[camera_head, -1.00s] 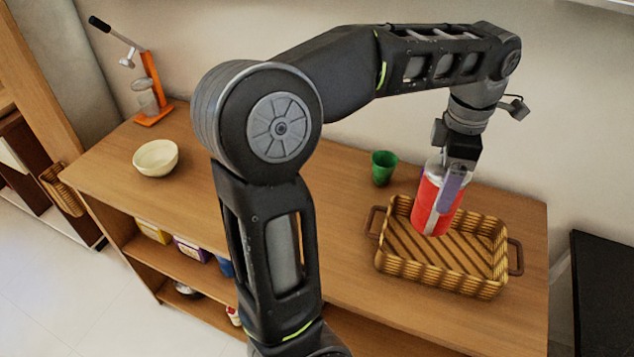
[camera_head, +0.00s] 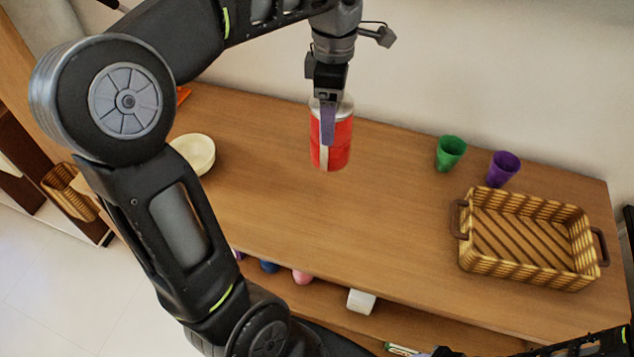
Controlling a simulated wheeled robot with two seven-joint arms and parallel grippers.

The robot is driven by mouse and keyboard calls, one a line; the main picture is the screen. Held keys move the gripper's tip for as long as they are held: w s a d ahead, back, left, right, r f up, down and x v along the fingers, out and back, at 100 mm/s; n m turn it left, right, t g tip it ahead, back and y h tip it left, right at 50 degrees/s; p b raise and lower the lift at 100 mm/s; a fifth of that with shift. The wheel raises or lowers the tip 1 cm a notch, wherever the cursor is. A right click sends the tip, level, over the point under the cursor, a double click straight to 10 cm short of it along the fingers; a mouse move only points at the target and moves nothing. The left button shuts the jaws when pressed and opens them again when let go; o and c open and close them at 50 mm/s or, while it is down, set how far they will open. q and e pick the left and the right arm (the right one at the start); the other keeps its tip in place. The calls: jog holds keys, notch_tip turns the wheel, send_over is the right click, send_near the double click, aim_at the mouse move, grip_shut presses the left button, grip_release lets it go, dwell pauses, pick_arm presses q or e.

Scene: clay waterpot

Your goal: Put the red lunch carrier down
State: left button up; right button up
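The red lunch carrier (camera_head: 342,148) is a red cylinder with a pale band and a silvery top, upright over the back middle of the wooden counter. My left gripper (camera_head: 328,122) points down at its top, with a purple finger against its side, and is shut on it. The far finger is hidden. I cannot tell whether the carrier's bottom touches the counter. Part of my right arm shows at the bottom right edge; its gripper (camera_head: 442,352) is mostly cut off, so its opening cannot be read.
A wicker basket (camera_head: 474,262) stands empty on the right of the counter (camera_head: 300,215). A green cup (camera_head: 451,153) and a purple cup (camera_head: 502,168) stand behind it. A cream bowl (camera_head: 196,153) is at the left, partly behind my arm. The middle counter is clear.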

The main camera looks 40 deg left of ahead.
aim_at(332, 152)
pick_arm(q)
jog(key=shift+w+d+r, duration=0.1)
jog(key=shift+d, duration=0.35)
jog(key=shift+a, duration=0.2)
jog(key=shift+f, duration=3.15)
pick_arm(e)
jog(key=shift+d+f, duration=0.15)
jog(key=shift+d, duration=0.05)
pick_arm(q)
notch_tip(332, 152, down, 3)
jog(key=shift+f, duration=0.35)
pick_arm(e)
jog(key=shift+r, duration=0.2)
